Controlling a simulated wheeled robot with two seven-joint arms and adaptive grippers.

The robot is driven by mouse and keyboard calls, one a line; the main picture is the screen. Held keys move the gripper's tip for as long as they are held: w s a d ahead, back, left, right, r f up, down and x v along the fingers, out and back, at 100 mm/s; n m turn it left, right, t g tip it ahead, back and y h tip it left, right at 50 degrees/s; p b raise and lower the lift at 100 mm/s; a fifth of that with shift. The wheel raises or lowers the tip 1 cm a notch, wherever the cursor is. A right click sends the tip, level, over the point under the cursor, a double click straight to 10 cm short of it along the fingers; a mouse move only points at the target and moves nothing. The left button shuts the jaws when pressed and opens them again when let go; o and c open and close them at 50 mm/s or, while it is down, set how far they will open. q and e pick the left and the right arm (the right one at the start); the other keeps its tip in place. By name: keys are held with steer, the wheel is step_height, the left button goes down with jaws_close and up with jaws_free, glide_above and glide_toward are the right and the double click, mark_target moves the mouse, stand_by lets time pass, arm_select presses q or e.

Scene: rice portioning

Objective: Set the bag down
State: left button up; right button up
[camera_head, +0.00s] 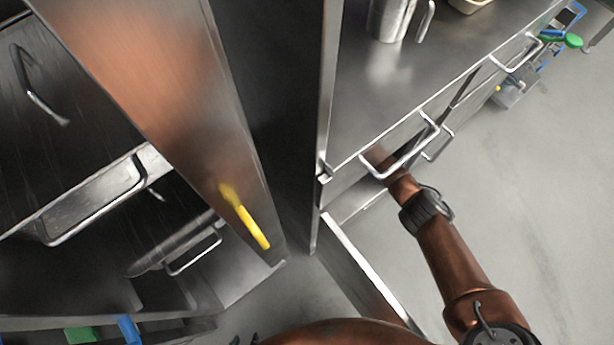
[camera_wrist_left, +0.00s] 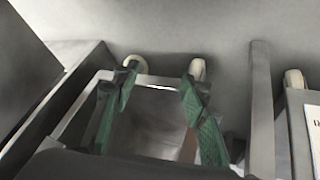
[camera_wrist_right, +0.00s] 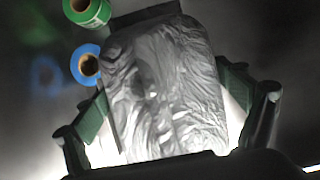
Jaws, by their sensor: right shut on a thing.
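The bag (camera_wrist_right: 165,90) is a grey, wrinkled, shiny plastic pack in the right wrist view. My right gripper (camera_wrist_right: 170,88) is shut on it, with one green-padded finger at each side. In the head view my right arm reaches in under the steel counter, and its gripper and the bag are hidden there. My left gripper (camera_wrist_left: 160,82) is open, its green-padded fingers apart with nothing held between them. A metal frame and floor lie beyond it in the left wrist view. In the head view I cannot make out the left gripper clearly.
A green roll (camera_wrist_right: 88,10) and a blue roll (camera_wrist_right: 86,64) sit beside the bag. The steel counter (camera_head: 440,65) carries a metal jug (camera_head: 391,18) and has drawer handles (camera_head: 405,155) along its front. A tall steel panel (camera_head: 328,110) stands left of it. Floor at right is open.

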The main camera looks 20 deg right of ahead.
steer(key=shift+w+a+f, duration=0.15)
steer(key=shift+w+f, duration=0.1)
step_height(320, 180, down, 5)
steer(key=b, duration=0.2)
steer(key=shift+a+r+b, duration=0.1)
steer(key=shift+b, duration=0.25)
steer(key=shift+f, duration=0.3)
step_height(320, 180, down, 3)
steer(key=shift+f+b, duration=0.2)
steer(key=shift+b, duration=0.95)
steer(key=shift+f, duration=0.45)
arm_select(q)
step_height(320, 180, down, 6)
steer(key=s+a+m+t, duration=0.1)
steer(key=t, duration=0.2)
steer(key=shift+a, duration=0.15)
steer(key=shift+s+r, duration=0.1)
steer(key=shift+r, duration=0.05)
arm_select(e)
steer(key=shift+r, duration=0.15)
steer(key=o, duration=1.7)
steer(key=shift+f, duration=0.2)
